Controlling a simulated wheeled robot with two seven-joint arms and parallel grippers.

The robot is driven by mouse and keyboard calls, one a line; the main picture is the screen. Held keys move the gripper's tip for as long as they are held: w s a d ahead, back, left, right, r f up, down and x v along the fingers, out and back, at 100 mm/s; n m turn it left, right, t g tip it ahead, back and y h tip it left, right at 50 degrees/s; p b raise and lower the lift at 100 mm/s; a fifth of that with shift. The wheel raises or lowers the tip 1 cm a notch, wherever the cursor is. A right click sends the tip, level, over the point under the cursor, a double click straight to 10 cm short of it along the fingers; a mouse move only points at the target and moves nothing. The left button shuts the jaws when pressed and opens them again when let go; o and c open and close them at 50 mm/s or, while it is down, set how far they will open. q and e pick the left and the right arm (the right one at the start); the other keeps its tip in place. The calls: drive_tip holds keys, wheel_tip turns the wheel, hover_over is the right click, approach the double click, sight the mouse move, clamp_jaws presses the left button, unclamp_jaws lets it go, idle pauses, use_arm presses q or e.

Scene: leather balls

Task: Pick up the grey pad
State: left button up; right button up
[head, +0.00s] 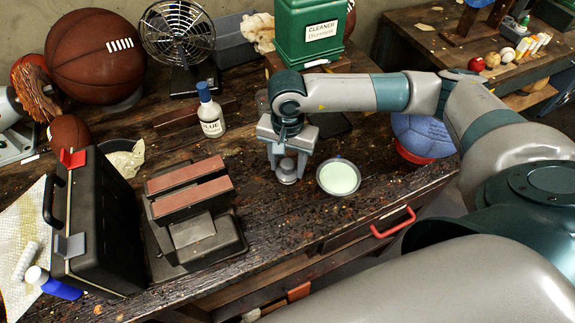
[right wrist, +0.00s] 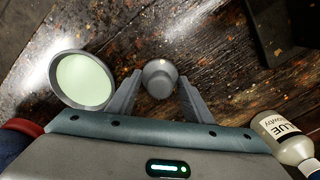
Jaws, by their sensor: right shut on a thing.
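The grey pad (head: 287,177) is a small, round, metallic grey piece with a rounded top, below my right gripper (head: 287,160) in the head view. In the right wrist view the pad (right wrist: 160,78) sits between the two fingers of the right gripper (right wrist: 160,92), which is shut on it. The fingers hide part of its sides in the head view. It is upright, at or very near the dark wooden bench top (head: 270,240); I cannot tell whether there is a gap under it. My left gripper is not in view.
A bowl of pale green stuff (head: 339,177) stands close right of the pad. The bench front is clear.

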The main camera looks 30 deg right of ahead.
sight(288, 163)
wheel_tip(288, 163, up, 4)
drive_tip(key=shift+r+p, duration=0.2)
drive_tip(key=shift+p, duration=0.25)
drive_tip(key=s+a+r+p, duration=0.1)
drive_tip(key=s+r+p, duration=0.1)
drive_tip(key=s+r, duration=0.4)
drive_tip(key=s, duration=0.5)
drive_tip(key=shift+s+r+p, duration=0.2)
drive_tip(key=shift+s+p, duration=0.15)
drive_tip(key=shift+p, duration=0.05)
drive_tip(key=shift+a, duration=0.1)
